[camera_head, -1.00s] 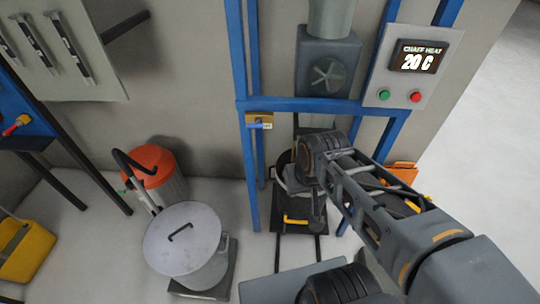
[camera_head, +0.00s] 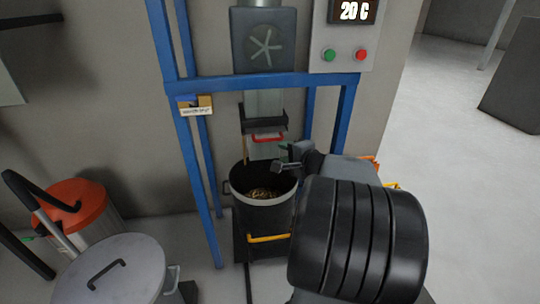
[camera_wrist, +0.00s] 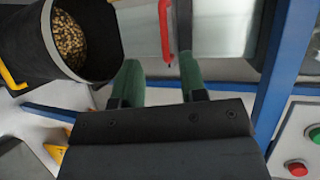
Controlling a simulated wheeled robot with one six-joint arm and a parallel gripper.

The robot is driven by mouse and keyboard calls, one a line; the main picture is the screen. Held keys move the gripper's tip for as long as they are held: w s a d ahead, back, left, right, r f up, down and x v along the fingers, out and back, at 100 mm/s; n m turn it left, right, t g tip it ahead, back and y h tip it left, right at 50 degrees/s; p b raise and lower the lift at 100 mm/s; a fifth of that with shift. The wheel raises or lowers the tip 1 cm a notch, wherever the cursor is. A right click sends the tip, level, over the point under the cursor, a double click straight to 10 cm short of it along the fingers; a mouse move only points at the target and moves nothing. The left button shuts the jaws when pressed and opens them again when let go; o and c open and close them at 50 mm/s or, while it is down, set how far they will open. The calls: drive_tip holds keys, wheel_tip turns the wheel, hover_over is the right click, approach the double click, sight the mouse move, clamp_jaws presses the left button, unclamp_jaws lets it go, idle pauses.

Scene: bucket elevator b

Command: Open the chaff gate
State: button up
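The chaff gate appears to be the pale metal plate (camera_head: 265,153) with a red handle (camera_head: 268,137), under the dark bracket of the chute (camera_head: 264,103). In the wrist view the red handle (camera_wrist: 164,30) stands just beyond my fingertips, in front of the pale metal plate (camera_wrist: 222,30). My gripper (camera_wrist: 160,78) is open, its two green fingers apart with nothing between them. In the head view my gripper (camera_head: 286,157) is just below and to the right of the handle, partly hidden by my wrist.
A black bucket (camera_head: 262,215) holding brown bits stands below the chute, inside a blue frame (camera_head: 190,150). A panel (camera_head: 345,40) with green and red buttons is at upper right. A lidded grey bin (camera_head: 115,270) and an orange-lidded bin (camera_head: 75,205) stand at left.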

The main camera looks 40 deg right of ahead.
sight(271, 140)
drive_tip(key=shift+m+t+h, duration=0.3)
drive_tip(key=shift+m+h, duration=0.2)
drive_tip(key=shift+m, duration=0.1)
drive_tip(key=w+d+f, duration=0.1)
drive_tip(key=w, duration=0.3)
drive_tip(key=w+d+f+b, duration=0.1)
drive_tip(key=w, duration=0.3)
drive_tip(key=w+d+f, duration=0.1)
drive_tip(key=w, duration=0.4)
drive_tip(key=shift+f+b, duration=0.1)
drive_tip(key=shift+b, duration=0.25)
clamp_jaws()
